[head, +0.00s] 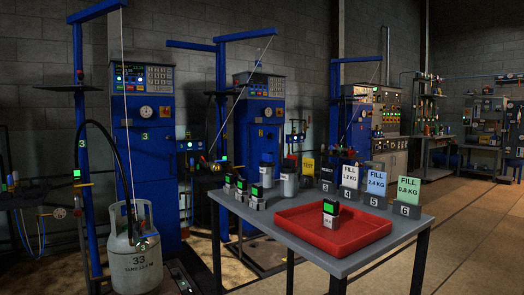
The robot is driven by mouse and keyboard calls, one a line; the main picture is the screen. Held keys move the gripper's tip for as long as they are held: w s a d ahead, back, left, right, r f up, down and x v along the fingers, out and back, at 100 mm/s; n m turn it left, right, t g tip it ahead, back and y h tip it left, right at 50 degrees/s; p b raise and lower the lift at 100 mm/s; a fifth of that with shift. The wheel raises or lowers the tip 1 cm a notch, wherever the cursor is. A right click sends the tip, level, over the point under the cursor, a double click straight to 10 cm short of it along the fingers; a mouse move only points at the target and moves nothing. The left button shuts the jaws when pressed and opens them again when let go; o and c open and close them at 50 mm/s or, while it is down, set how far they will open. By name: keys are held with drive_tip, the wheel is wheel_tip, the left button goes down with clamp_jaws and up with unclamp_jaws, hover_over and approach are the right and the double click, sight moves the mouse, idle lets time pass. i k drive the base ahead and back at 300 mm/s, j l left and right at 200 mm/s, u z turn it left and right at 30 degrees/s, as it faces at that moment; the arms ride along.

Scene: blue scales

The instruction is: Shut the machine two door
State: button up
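Several blue machines stand along the wall. A third blue machine (354,120) stands farther right. I cannot read a number two on any of them, and I cannot make out which panel is a door or whether one is open. My gripper is not in view.
A grey table (372,262) in front holds a red tray (305,243) with a small green-topped block (330,214), numbered card stands and canisters. A grey gas cylinder (134,247) with a black hose stands at the left. Open floor (470,235) lies to the right.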

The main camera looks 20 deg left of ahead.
sight(259, 144)
drive_tip(key=i+l+z, duration=0.4)
drive_tip(key=i+l, duration=0.15)
drive_tip(key=l, duration=0.15)
drive_tip(key=i+l+z, duration=0.2)
drive_tip(key=i, duration=0.3)
drive_tip(key=i+l+z, duration=0.2)
drive_tip(key=i+l, duration=0.15)
drive_tip(key=i, duration=0.15)
drive_tip(key=i+l+z, duration=0.2)
drive_tip(key=i, duration=0.3)
drive_tip(key=i+j+u, duration=0.2)
drive_tip(key=i+u, duration=0.55)
drive_tip(key=u, duration=0.15)
drive_tip(key=i+u, duration=0.45)
drive_tip(key=i+l+u, duration=0.25)
drive_tip(key=u, duration=0.15)
drive_tip(key=i, duration=0.05)
